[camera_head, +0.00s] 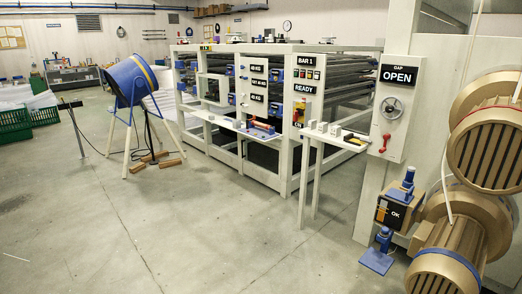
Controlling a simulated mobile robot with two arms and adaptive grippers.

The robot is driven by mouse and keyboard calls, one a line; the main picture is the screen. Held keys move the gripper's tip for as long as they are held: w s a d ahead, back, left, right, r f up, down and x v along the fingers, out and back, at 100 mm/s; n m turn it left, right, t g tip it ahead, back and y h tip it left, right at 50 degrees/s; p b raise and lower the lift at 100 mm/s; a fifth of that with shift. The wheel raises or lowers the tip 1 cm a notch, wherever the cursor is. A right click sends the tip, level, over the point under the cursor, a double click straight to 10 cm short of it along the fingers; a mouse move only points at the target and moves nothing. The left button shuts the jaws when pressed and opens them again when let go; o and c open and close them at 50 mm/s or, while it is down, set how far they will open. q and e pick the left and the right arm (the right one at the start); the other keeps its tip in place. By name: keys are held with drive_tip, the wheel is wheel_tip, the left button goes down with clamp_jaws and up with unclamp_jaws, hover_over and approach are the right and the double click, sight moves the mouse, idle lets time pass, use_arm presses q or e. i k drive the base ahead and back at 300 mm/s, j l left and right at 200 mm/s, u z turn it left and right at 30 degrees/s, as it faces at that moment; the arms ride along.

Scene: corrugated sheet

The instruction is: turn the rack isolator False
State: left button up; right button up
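A white rack frame (240,148) stands in the middle, with panels reading BAR 1 and READY. On its front right post is a small red rotary handle (297,115) on a yellow plate, which looks like the rack isolator. The lettering by it seems to read ON, but it is too small to be sure. Neither of my grippers is in view, and nothing is seen touching the handle.
A white shelf (345,140) juts out below the handle. A GAP OPEN panel (397,110) with a handwheel and red lever stands right. Bronze ribbed machine bodies (490,148) crowd the right edge. A blue drum (130,80) stands left. The floor (170,235) in front is clear.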

sight(299, 112)
drive_tip(key=i, duration=3.2)
